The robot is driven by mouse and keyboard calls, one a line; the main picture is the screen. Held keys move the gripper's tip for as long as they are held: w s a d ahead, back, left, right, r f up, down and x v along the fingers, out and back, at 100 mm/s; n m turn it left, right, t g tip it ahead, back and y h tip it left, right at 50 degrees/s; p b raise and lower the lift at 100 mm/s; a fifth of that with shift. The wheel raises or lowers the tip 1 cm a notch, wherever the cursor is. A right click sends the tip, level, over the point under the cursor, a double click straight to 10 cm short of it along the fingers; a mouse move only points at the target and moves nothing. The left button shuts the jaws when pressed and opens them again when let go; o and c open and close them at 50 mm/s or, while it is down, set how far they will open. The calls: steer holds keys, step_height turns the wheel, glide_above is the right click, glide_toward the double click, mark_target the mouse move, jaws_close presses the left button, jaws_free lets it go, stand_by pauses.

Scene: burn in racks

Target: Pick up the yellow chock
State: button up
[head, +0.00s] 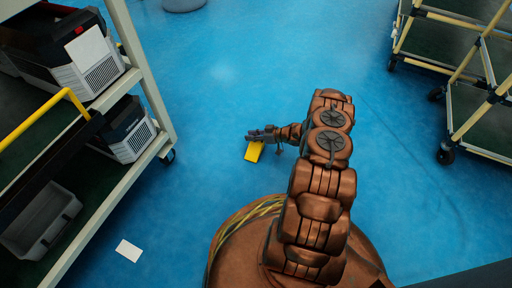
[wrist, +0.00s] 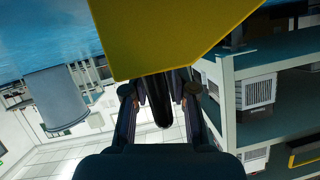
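The yellow chock (head: 254,151) is a small bright block at the tips of my gripper (head: 262,135), left of the arm in the head view. The gripper reaches low over the blue floor, pointing left. In the wrist view the chock (wrist: 175,35) fills the upper middle, very close. Both fingers of my gripper (wrist: 160,88) run up to its lower edge, one on each side, with a gap between them. The chock hides what lies past the fingertips. I cannot tell whether the fingers clamp it or whether it touches the floor.
A shelf rack (head: 150,80) with grey-and-black units stands at left, a yellow bar (head: 45,115) in front. A white sheet (head: 128,250) lies on the floor. Wheeled yellow-framed racks (head: 465,75) stand at right. The blue floor (head: 260,50) beyond the chock is clear.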

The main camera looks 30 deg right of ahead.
jaws_close()
stand_by(0.3)
